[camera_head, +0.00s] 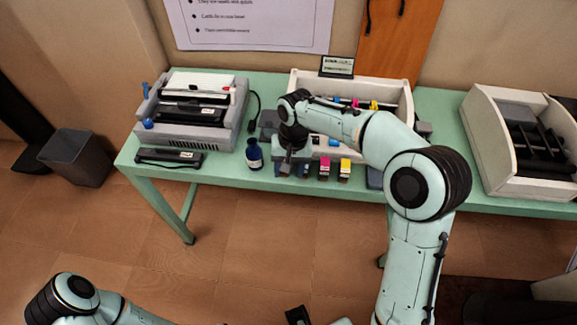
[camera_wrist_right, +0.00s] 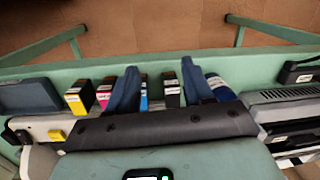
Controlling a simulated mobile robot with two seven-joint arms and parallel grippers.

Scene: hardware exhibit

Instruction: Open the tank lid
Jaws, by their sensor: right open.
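A white printer (camera_head: 403,100) with coloured parts inside stands at the middle of the green table, partly hidden by my right arm. I cannot pick out the tank lid for certain; a dark grey block (camera_head: 268,119) shows at the printer's left side. My right gripper (camera_head: 290,166) points down at the printer's front left. In the wrist view its two blue fingers (camera_wrist_right: 160,85) are apart with nothing held. Behind them stand ink cartridges: yellow (camera_wrist_right: 78,97), magenta (camera_wrist_right: 104,91) and black (camera_wrist_right: 172,90).
A dark blue bottle (camera_head: 254,154) stands left of my right gripper. A grey machine (camera_head: 190,110) is on the table's left and a white open-fronted machine (camera_head: 497,135) on its right. A bin (camera_head: 76,157) stands on the floor.

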